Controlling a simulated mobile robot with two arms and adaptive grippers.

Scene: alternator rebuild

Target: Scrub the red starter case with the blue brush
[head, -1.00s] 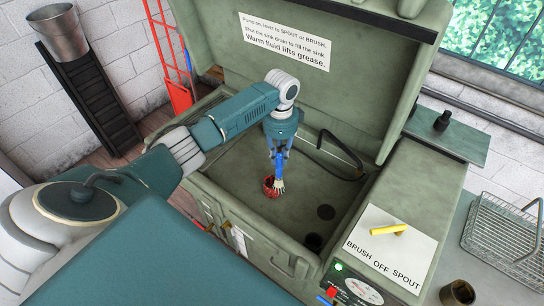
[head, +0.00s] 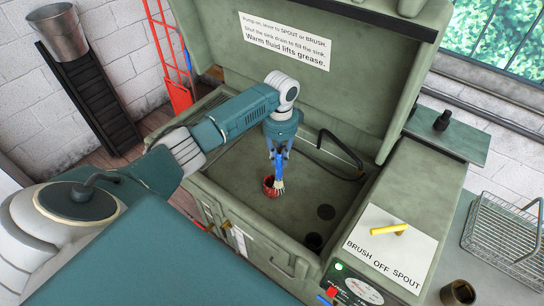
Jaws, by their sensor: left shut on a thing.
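The red starter case (head: 268,187) sits on the floor of the green parts-washer sink (head: 237,166). The blue brush (head: 279,172) is upright in my left gripper (head: 279,153), which is shut on it from above. The brush's pale bristles are at the right side of the case and appear to touch it. The lower part of the case is partly hidden by the brush. My right gripper is not in view.
A dark hose (head: 340,150) curves along the sink's back right. A yellow lever (head: 389,229) sits on the BRUSH OFF SPOUT plate at right, beside a gauge panel (head: 358,290) with a green light. A wire basket (head: 505,240) and a small dark cup (head: 458,292) stand further right.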

